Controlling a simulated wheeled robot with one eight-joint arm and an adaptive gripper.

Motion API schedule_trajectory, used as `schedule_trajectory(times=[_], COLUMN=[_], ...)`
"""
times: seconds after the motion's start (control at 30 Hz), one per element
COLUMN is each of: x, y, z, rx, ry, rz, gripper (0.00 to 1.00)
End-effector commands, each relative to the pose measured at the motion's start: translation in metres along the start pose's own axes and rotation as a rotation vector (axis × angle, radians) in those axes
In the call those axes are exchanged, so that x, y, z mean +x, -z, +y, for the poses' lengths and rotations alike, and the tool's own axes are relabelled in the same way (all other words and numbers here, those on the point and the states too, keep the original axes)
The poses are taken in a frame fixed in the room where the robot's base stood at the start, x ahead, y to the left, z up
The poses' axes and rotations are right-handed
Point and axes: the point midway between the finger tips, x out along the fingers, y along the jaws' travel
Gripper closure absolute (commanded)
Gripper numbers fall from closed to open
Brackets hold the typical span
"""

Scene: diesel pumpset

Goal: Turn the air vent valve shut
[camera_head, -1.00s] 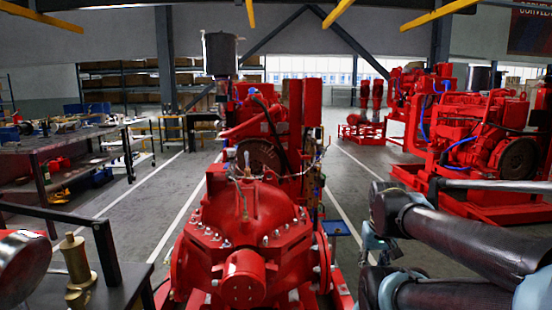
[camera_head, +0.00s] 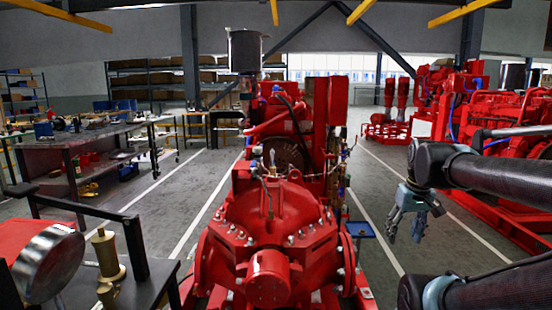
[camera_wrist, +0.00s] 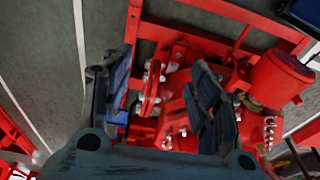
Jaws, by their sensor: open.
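The red pump casing (camera_head: 270,225) stands in the middle of the head view. A thin upright fitting (camera_head: 270,195) with a small pale top rises from the crown of the casing. It may be the air vent valve, but it is too small to tell whether it is open or shut. My gripper (camera_head: 408,218) hangs to the right of the pump, pointing down, apart from it and empty. In the wrist view, my gripper (camera_wrist: 152,80) has its two blue-grey fingers spread wide. Red pump parts and bolts show below and between them; I cannot make out the valve there.
A dark bench (camera_head: 95,265) with brass fittings (camera_head: 107,255) and a round metal disc stands at the front left. The engine (camera_head: 290,125) is behind the pump. A small blue tray (camera_head: 360,230) sits right of the pump.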

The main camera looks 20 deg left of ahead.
Motion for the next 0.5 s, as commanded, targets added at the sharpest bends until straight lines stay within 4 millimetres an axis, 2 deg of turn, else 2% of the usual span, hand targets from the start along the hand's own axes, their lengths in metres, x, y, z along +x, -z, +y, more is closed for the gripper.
schedule_trajectory(times=[0.03, 0.2, 0.5], x=[-0.015, -0.056, -0.114], y=[0.021, 0.083, 0.194], z=[-0.004, -0.019, -0.058], rx=[-0.045, -0.203, -0.478], ry=[0.012, 0.057, 0.135], rz=[0.0, 0.002, 0.013], gripper=[0.45, 0.45, 0.45])
